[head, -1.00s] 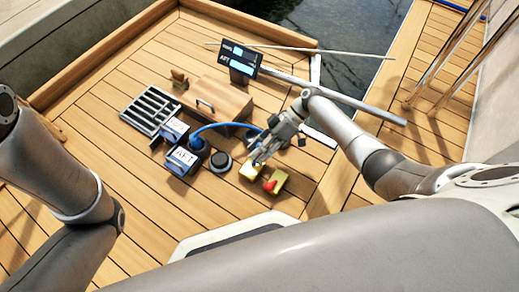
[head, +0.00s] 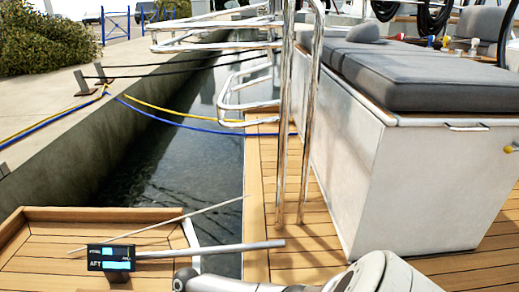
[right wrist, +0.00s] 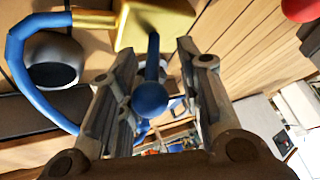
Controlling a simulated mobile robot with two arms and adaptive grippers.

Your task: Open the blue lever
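In the right wrist view the blue lever (right wrist: 151,95) has a round ball end and a thin stem, and it joins a yellow block (right wrist: 153,22). My right gripper (right wrist: 156,56) is open, with one finger on each side of the lever. The lever lies between the fingers, and a gap shows on both sides. The ball end points toward the palm. The head view shows neither the lever nor my right gripper, only part of my right arm at the bottom. My left gripper is in neither current view.
A blue hose (right wrist: 20,75) curves beside the yellow block, near a dark round fitting (right wrist: 53,62). A red knob (right wrist: 299,8) is at the upper right of the wrist view. In the head view an AFT display (head: 109,258), steel rails (head: 283,130) and a cushioned bench (head: 430,70) stand around the deck.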

